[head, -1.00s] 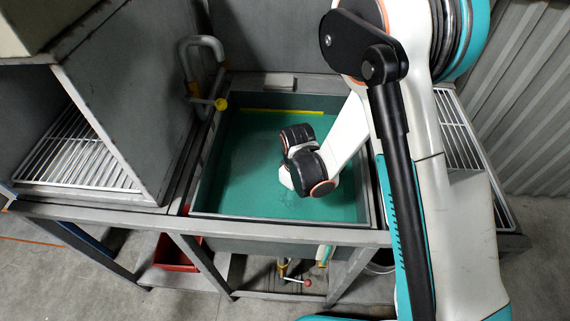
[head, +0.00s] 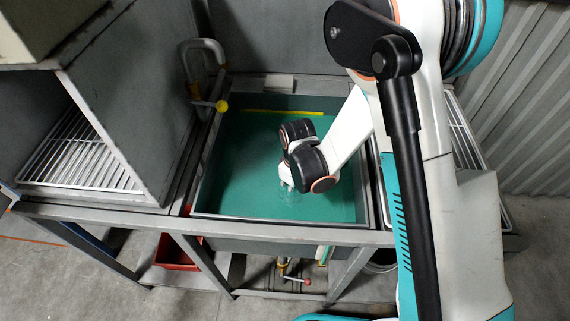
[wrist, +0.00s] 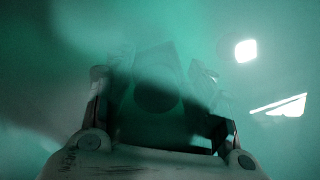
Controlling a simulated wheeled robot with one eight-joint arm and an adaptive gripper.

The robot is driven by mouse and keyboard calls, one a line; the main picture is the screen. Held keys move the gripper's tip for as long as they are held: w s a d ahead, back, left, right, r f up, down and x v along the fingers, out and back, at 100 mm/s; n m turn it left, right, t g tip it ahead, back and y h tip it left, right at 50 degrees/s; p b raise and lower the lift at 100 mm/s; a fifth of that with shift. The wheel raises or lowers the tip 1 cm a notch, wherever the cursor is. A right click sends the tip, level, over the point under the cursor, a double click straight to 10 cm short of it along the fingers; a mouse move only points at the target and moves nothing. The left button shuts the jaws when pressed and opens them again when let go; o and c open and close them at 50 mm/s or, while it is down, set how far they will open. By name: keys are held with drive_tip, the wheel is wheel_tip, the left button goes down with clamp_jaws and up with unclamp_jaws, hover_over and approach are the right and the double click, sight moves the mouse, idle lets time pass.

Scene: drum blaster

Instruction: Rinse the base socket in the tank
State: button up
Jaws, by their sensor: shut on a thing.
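The tank (head: 205,200) is a dark-rimmed basin of green liquid in the middle of the head view. My arm reaches down into it, and my gripper (head: 287,184) is at the liquid's surface, mostly hidden by my wrist. The murky green wrist view shows my gripper (wrist: 160,105) shut on a dark block with a round recess in its face, which I take for the base socket (wrist: 157,93). The socket sits between the two fingers. It is hidden in the head view.
A grey hood with a wire rack (head: 80,160) stands left of the tank. A clamp-like pipe with a yellow knob (head: 221,106) is at the tank's back left. Another wire rack (head: 468,140) lies to the right. A red bin (head: 177,252) sits underneath.

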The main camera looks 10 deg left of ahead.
wheel_tip(320, 180, up, 25)
drive_tip(key=p, duration=1.4)
drive_tip(key=shift+p, duration=0.35)
